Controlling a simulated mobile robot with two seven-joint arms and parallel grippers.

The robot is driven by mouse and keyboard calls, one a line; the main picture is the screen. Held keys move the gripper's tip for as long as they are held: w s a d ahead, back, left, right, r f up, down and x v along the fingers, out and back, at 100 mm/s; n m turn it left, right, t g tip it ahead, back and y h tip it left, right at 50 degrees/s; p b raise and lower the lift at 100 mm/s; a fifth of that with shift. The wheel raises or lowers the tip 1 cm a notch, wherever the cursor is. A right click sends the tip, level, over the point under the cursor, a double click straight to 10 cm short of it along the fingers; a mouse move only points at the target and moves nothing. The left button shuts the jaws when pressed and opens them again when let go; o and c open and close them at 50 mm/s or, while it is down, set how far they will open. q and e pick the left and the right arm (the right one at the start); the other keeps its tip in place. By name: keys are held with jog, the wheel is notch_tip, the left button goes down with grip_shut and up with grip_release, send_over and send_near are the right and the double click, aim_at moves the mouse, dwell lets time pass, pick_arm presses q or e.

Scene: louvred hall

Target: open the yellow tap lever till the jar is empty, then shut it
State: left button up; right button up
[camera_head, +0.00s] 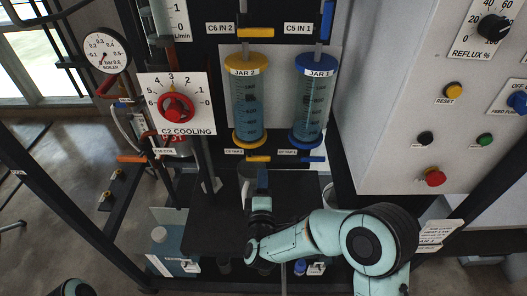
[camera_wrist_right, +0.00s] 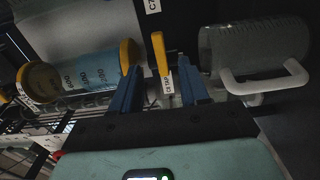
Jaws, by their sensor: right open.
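Jar 2 (camera_head: 248,98) has yellow end caps and blue liquid to about half its height; it also shows on its side in the right wrist view (camera_wrist_right: 88,72). The yellow tap lever (camera_head: 258,158) lies crosswise just under it. My right gripper (camera_head: 262,178) is below the lever, open and empty. In the right wrist view, its blue fingers (camera_wrist_right: 160,72) stand either side of the yellow lever (camera_wrist_right: 160,52), which is at or just beyond the fingertips; I cannot tell if they touch. My left gripper is not in view.
Jar 1 (camera_head: 312,98), blue-capped, stands to the right with its blue lever (camera_head: 312,159). A clear vessel with a white handle (camera_wrist_right: 265,82) is beside the right finger in the wrist view. The red cooling knob (camera_head: 176,107) is left; the control panel (camera_head: 440,75) is right.

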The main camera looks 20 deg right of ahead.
aim_at(263, 160)
jog(key=x, duration=0.7)
jog(key=shift+w+d, duration=0.1)
jog(key=shift+w, duration=0.15)
jog(key=shift+w, duration=0.1)
jog(key=shift+p+x, duration=0.3)
jog(key=shift+x, duration=0.45)
grip_shut()
dwell(0.8)
